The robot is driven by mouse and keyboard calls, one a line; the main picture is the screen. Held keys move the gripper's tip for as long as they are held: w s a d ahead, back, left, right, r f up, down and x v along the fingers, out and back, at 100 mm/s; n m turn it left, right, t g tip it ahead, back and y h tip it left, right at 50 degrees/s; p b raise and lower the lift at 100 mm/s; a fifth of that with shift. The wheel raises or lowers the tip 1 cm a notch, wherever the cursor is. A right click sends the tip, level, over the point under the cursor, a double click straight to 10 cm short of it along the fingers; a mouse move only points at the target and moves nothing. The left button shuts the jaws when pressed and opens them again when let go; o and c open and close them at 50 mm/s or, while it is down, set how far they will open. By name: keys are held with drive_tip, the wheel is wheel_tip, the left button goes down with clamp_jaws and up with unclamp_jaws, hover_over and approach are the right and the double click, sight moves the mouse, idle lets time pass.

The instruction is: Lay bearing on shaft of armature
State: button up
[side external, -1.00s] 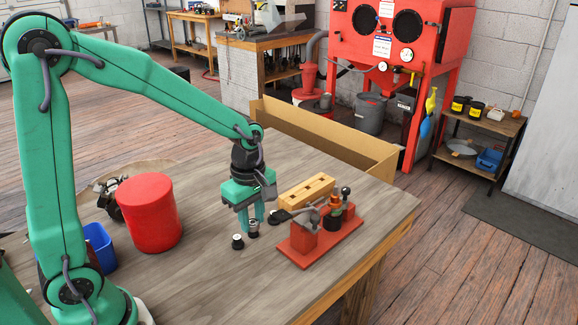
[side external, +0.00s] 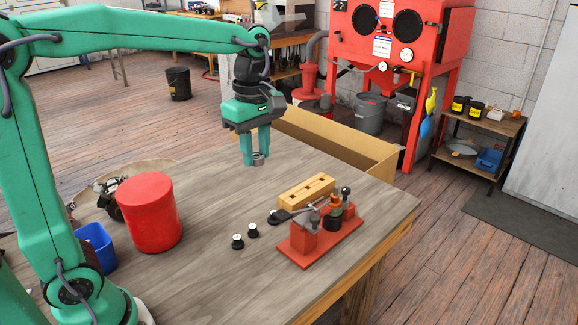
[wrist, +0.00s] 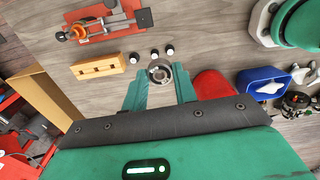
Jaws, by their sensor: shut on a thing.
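My gripper (side external: 258,150) is raised above the table's far part, with its fingers closed around a small metal ring-shaped bearing (side external: 259,159). In the wrist view the bearing (wrist: 159,72) shows as a grey ring between the fingertips. What seems to be the armature, an upright part with an orange-copper top and dark body (side external: 335,205), sits in the red fixture (side external: 300,258) to the right. In the wrist view the red fixture (wrist: 100,30) lies at upper left. The shaft is too small to make out clearly.
Small dark posts with pale tops (side external: 253,230) stand left of the fixture. A wooden block with slots (side external: 307,188) lies behind it. A red canister (side external: 149,213) and a blue bin (side external: 97,246) stand at left. A cardboard box (side external: 335,140) is behind the table.

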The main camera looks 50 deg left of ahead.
drive_tip(key=w+d, duration=0.2)
drive_tip(key=w, duration=0.8)
drive_tip(key=w+d, duration=0.3)
drive_tip(key=w, duration=0.7)
drive_tip(key=shift+w+a+f, duration=0.1)
drive_tip(key=shift+w+f, duration=0.05)
drive_tip(key=shift+f, duration=2.7)
drive_tip(key=shift+f, duration=0.15)
drive_tip(key=shift+f, duration=2.35)
drive_tip(key=shift+f, duration=1.5)
drive_tip(key=o, duration=1)
